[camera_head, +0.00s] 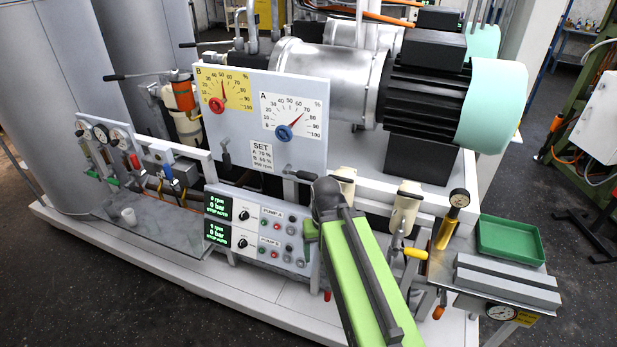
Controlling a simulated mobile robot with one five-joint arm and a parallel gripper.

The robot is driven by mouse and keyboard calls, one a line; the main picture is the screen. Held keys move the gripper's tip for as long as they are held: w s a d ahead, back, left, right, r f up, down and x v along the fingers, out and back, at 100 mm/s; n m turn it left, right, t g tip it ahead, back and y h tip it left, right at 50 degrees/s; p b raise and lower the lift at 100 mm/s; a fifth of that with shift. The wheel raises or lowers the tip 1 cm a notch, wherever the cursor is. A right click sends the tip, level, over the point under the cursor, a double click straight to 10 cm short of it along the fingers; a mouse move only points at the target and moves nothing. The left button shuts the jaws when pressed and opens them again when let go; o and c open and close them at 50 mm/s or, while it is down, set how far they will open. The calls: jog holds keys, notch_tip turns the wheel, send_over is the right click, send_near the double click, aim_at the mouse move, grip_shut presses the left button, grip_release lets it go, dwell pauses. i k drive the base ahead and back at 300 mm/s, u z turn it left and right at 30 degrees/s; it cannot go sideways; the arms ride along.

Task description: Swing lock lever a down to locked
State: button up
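The white panel (212,140) carries a yellow dial B and a white dial A, each with a percent scale. Under dial A, at the panel's lower edge, a black lever (302,174) that I take for lock lever a sticks out to the right, close to horizontal. I cannot tell whether anything touches the lever.
Below the panel is a pump control box (262,232) with green displays and knobs. A large motor (415,90) stands behind on the right. A green tray (510,240) and a yellow-handled valve (414,253) are right of my arm. Open dark floor lies front left.

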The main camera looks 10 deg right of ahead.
aim_at(303, 175)
jog(key=u, duration=2)
jog(key=i, duration=0.7)
jog(key=z, duration=0.65)
